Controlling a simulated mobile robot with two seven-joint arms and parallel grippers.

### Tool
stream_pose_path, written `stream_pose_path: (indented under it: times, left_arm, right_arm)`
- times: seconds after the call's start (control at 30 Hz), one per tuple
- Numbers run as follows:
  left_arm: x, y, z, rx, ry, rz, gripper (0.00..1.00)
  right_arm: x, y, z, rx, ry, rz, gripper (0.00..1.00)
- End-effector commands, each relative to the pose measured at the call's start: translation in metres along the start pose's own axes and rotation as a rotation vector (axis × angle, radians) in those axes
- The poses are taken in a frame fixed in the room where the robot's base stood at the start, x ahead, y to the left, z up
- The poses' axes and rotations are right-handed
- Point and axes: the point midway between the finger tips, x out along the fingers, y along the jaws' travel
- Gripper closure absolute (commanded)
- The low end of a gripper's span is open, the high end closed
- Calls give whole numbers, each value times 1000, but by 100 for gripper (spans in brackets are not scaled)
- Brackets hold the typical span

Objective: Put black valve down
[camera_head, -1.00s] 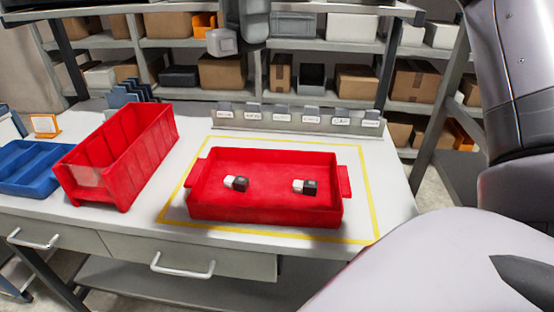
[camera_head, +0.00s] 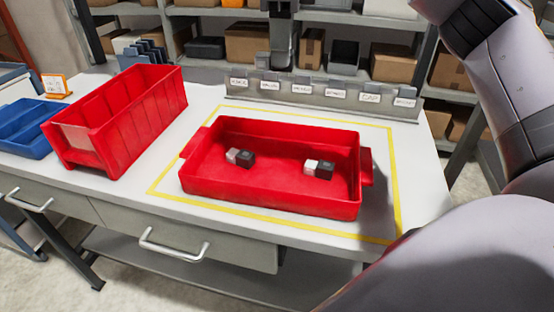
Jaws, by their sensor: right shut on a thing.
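The red tray (camera_head: 270,200) sits inside a yellow outline on the white table, with handles at its ends. In it lie two small two-tone pieces, each a pale block beside a black block: a left piece (camera_head: 246,159) and a right piece (camera_head: 324,170). My right gripper (camera_head: 282,58) hangs down from the top edge beyond the tray, in front of the shelf. It is shut on the black valve, which is too dark and small to make out clearly. My left gripper is out of view.
A tall red bin (camera_head: 122,140) stands left, beside a blue tray (camera_head: 25,125). Shelves with boxes are behind. My right arm covers the right side.

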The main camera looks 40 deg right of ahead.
Motion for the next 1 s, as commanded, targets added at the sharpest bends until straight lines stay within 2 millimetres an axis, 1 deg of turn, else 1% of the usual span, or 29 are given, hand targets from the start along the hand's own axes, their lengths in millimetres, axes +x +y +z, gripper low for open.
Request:
stream_pose_path:
  times: [0.03, 0.2, 0.27, 0.4, 0.47, 0.57, 0.7, 0.8, 1.0]
  left_arm:
    - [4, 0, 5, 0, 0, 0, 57]
    - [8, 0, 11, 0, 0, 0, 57]
    - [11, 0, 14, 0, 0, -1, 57]
    - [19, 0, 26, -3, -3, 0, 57]
    - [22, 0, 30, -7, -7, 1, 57]
    - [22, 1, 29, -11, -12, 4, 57]
    - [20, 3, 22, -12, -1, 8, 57]
    - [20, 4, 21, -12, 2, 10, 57]
    - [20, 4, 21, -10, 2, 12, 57]
  right_arm:
    - [13, -5, 0, 33, 2, 4, 100]
    - [33, -14, -2, 91, 7, 1, 100]
    - [44, -14, -2, 93, 9, 2, 100]
    - [78, -14, -2, 91, 10, 3, 100]
    - [91, -14, -3, 92, 9, 3, 100]
    - [116, -13, -4, 92, 11, 3, 100]
    - [149, -14, -4, 93, 11, 1, 100]
    - [167, -14, -4, 92, 9, 1, 100]
    - [184, -14, -3, 91, 8, -1, 100]
